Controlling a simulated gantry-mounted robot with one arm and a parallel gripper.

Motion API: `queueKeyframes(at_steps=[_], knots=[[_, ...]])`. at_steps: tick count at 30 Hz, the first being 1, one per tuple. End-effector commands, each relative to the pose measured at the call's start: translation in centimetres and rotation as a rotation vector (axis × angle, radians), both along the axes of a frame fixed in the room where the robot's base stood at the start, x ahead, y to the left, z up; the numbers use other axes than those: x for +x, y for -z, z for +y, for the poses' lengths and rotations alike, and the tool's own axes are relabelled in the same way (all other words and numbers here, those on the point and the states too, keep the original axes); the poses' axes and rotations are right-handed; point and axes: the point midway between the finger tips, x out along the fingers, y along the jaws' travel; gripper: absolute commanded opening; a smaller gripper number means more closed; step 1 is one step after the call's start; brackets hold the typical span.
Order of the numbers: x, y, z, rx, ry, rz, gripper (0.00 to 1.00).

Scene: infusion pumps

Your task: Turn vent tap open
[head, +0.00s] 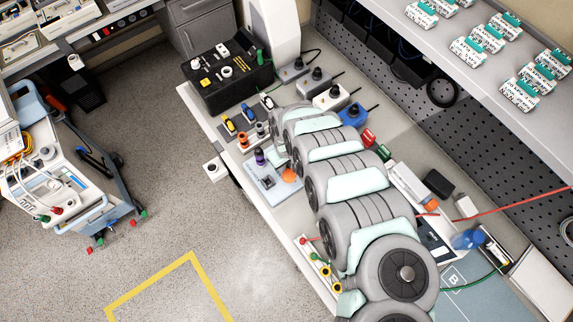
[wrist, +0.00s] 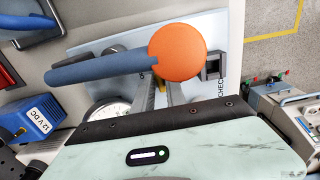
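In the wrist view, an orange ball knob (wrist: 177,54) and a blue bar (wrist: 98,69) lie close together over a pale panel with a partly hidden "CHECK" label. No readable label marks either as the vent tap. In the head view, an orange knob (head: 289,175) sits at the right of a small pale panel (head: 268,186), with a purple-blue post (head: 260,157) behind it. My gripper (wrist: 161,88) shows as two narrow grey fingers below the knob and bar. Their tips are partly hidden, so I cannot tell their opening or any contact.
A round gauge (wrist: 108,114) and a blue 12 V DC box (wrist: 30,121) stand near the gripper. In the head view, a black box (head: 227,78) and several small coloured devices crowd the bench. My arm covers much of its middle. The floor at left is partly clear.

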Motion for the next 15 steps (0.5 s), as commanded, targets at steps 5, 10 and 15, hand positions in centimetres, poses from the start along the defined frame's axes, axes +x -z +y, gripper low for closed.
queueKeyframes(at_steps=[5,10,15], knots=[[-0.01,0.0,-0.01,0.0,0.0,0.0,0.01],[-0.01,0.0,-0.02,0.0,0.0,0.0,0.0],[-0.01,0.0,-0.02,0.0,0.0,0.0,0.0]])
